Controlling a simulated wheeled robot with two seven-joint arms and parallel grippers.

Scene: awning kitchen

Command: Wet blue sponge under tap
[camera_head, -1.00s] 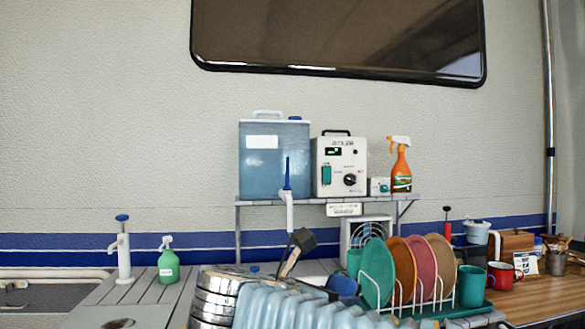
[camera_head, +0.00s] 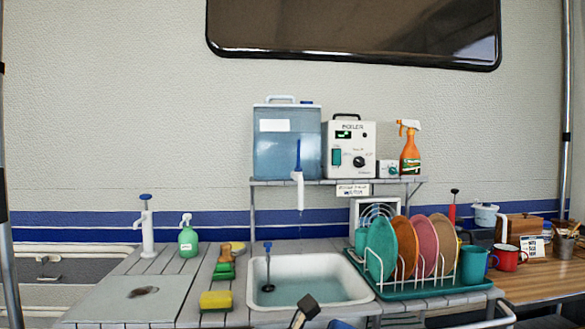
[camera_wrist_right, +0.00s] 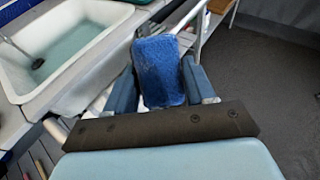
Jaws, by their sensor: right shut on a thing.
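The blue sponge (camera_wrist_right: 160,75) is upright between the two fingers of my right gripper (camera_wrist_right: 160,88) in the wrist view, and the gripper is shut on it. The sponge is held to the right of the sink's edge. A bit of blue at the bottom edge of the head view may be the sponge; I cannot tell. The white tap (camera_head: 298,190) with a blue lever hangs from the blue water tank (camera_head: 287,142) above the sink. The white sink (camera_head: 355,288) holds greenish water; its corner also shows in the wrist view (camera_wrist_right: 108,50). My left gripper is not in view.
A dish rack with coloured plates (camera_head: 381,248) stands right of the sink. A yellow-and-green sponge (camera_head: 215,300), a green bottle (camera_head: 188,238) and a white pump dispenser (camera_head: 147,228) are to the left. The shelf (camera_head: 340,182) spans behind the sink.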

